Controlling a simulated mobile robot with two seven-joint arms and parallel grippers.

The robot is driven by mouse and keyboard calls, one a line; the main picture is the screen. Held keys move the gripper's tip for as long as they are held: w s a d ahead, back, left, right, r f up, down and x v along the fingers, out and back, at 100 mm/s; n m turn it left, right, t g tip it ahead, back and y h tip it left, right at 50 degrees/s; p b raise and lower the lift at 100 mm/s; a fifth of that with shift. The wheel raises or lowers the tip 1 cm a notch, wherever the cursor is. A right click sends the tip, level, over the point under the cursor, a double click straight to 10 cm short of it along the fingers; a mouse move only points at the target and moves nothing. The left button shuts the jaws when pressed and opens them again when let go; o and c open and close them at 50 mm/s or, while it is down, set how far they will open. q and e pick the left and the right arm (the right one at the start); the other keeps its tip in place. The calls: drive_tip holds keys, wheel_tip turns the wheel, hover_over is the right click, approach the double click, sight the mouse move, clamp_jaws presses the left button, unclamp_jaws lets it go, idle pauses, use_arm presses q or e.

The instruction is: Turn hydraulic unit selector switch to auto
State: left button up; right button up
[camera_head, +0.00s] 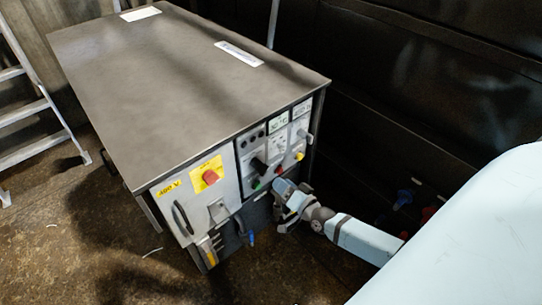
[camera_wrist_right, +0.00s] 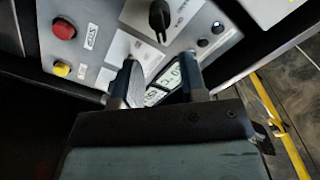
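The hydraulic unit is a grey cabinet (camera_head: 170,80) with a control panel on its front right. A black selector knob (camera_head: 259,166) stands out from the panel; a black knob also shows at the top of the right wrist view (camera_wrist_right: 159,17). The labels are too small to read, so I cannot tell which position it points to. My right gripper (camera_head: 284,196) is in front of the panel's lower right. In the right wrist view its two fingers (camera_wrist_right: 158,82) are apart with nothing held between them, and the knob is beyond their tips. My left gripper is not in view.
A red button (camera_wrist_right: 64,29) and a yellow button (camera_wrist_right: 61,69) sit beside the knob. A red switch on a yellow plate (camera_head: 209,176) is on the cabinet's left front. A ladder (camera_head: 35,110) stands at left. A dark wall (camera_head: 400,90) is close on the right.

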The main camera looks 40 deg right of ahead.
drive_tip(key=s, duration=0.3)
drive_tip(key=shift+d, duration=0.15)
idle(0.4)
